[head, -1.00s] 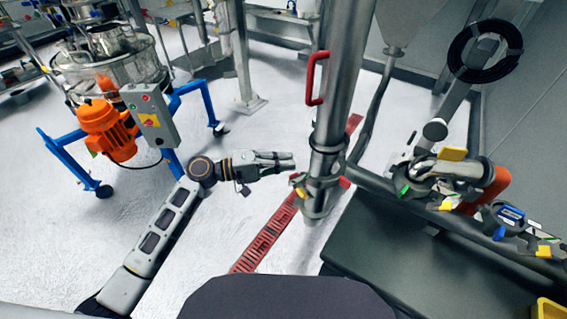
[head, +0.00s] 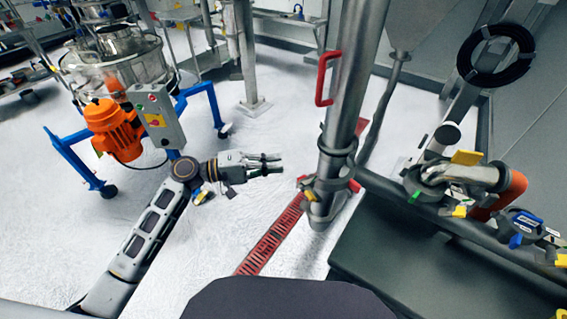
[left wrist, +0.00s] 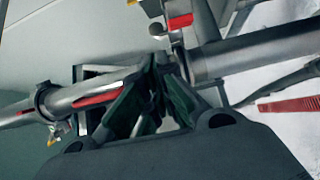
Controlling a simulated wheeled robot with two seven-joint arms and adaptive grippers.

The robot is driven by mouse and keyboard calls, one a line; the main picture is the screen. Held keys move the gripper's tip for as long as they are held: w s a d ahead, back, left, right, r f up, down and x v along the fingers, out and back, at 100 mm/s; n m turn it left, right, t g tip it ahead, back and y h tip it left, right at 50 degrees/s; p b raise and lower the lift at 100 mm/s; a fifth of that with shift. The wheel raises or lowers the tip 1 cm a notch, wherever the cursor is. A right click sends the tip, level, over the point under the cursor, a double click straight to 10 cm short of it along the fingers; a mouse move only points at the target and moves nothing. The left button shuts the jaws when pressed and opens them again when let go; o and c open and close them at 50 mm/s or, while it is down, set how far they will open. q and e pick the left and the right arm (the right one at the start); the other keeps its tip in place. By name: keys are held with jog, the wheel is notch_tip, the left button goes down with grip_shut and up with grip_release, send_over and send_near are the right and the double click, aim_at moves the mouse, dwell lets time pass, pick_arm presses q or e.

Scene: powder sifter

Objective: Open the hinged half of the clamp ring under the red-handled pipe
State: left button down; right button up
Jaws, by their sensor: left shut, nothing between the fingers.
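The steel pipe (head: 355,70) with the red handle (head: 322,78) hangs right of centre in the head view. The clamp ring (head: 318,189) is low on it, with a small yellow part (head: 309,196) on its left side. I cannot tell whether its hinged half stands open. My left gripper (head: 281,164) is shut and empty, left of the ring, slightly higher in the picture and apart from it. In the left wrist view, dark finger parts (left wrist: 150,100) fill the middle. A steel pipe (left wrist: 260,52) runs to the right there; the clamp ring is not clear. My right gripper is not in view.
A dark green box-like surface (head: 400,245) and a horizontal rail with clamped fittings (head: 460,175) lie to the right. A red floor grating (head: 270,243) runs below the pipe. An orange motor (head: 112,128) on a blue frame stands left. White floor (head: 250,205) around the gripper is free.

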pick_arm(q)
jog(key=shift+s+b+v, duration=0.15)
jog(key=shift+b+v, duration=0.1)
jog(key=shift+v, duration=0.95)
jog(key=shift+s+b+v, duration=0.1)
jog(key=shift+b+v, duration=0.15)
jog(key=shift+v, duration=0.95)
